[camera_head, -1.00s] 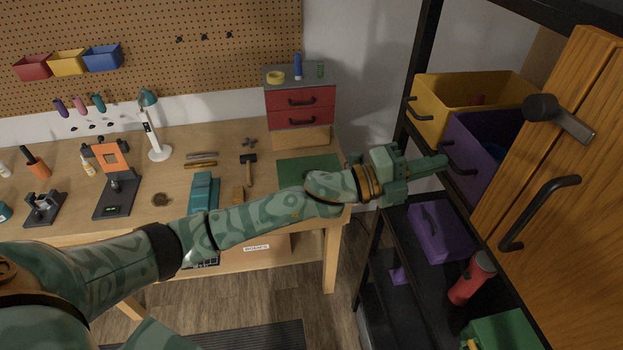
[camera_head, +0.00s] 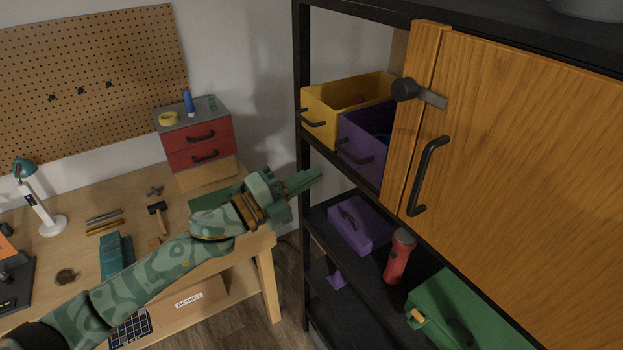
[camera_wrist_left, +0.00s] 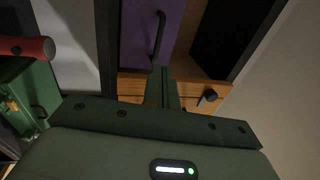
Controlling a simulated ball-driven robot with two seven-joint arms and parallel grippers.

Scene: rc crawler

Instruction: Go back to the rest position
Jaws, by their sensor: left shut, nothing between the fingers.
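My left arm reaches in from the lower left in the head view, across the right end of the workbench. My left gripper (camera_head: 306,180) is shut and empty. Its fingertips point right, in front of the shelf post and below the purple bin (camera_head: 363,145). In the left wrist view the shut fingers (camera_wrist_left: 162,88) show in the middle, with the purple bin (camera_wrist_left: 140,35) and its dark handle behind them. I cannot tell from these views how close the fingertips are to the shelf. My right gripper is in neither view.
A black shelf unit holds a yellow bin (camera_head: 330,107), a wooden cabinet door (camera_head: 500,150) with a black handle, a purple case (camera_head: 352,228), a red flashlight (camera_head: 399,258) and a green box (camera_head: 450,305). The workbench (camera_head: 75,235) carries a lamp, tools and a red drawer unit (camera_head: 200,145).

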